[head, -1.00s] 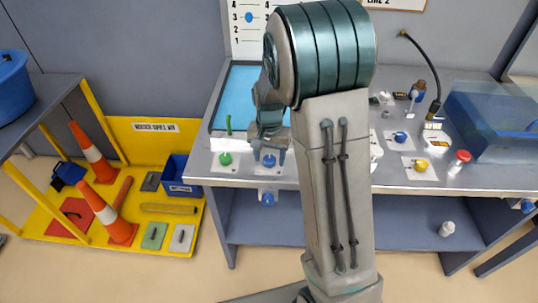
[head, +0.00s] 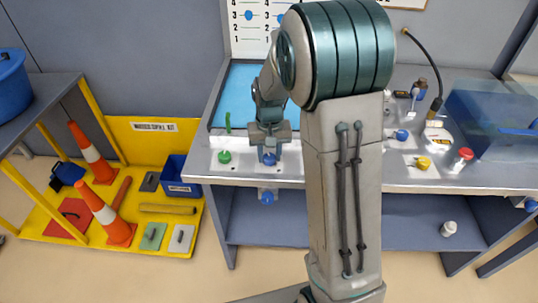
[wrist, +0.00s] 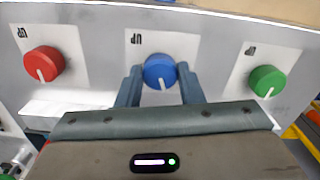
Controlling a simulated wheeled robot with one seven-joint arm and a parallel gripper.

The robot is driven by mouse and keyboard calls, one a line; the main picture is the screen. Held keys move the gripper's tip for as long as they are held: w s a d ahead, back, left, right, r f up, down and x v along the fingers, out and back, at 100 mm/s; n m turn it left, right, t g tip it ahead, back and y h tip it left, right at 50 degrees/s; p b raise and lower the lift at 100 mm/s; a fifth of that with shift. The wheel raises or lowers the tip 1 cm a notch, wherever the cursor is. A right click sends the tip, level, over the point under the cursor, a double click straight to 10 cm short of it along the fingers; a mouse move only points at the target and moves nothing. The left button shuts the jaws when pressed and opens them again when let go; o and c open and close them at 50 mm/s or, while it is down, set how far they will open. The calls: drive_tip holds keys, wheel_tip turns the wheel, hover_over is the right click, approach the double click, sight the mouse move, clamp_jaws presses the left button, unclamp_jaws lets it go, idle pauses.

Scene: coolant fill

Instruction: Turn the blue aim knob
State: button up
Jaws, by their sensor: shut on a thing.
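The blue knob (head: 269,159) sits on a white plate at the front edge of the steel bench, right of the green knob (head: 224,157). My gripper (head: 269,151) is over the blue knob, coming from behind it. In the wrist view the gripper's two fingers (wrist: 158,82) are closed on either side of the blue knob (wrist: 159,70). Its white pointer line points down in that picture. The green knob (wrist: 267,81) and a red knob (wrist: 44,64) flank it there. In the head view my arm hides the red knob.
A second blue knob (head: 267,198) is on the bench's front face below. A yellow knob (head: 423,163), a red-capped item (head: 461,158) and a clear blue tank (head: 492,120) are on the right. A level board (head: 252,30) stands behind. Orange cones (head: 105,212) are at the left.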

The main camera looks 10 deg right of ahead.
sight(269, 157)
idle(0.3)
drive_tip(key=o, duration=1)
wheel_tip(269, 157, up, 14)
drive_tip(key=s+f+n+t, duration=0.1)
drive_tip(key=s+f+t, duration=0.1)
drive_tip(key=s, duration=1.8)
drive_tip(key=shift+s+f+t, duration=0.15)
drive_tip(key=shift+s+t, duration=0.2)
drive_tip(key=shift+t, duration=0.15)
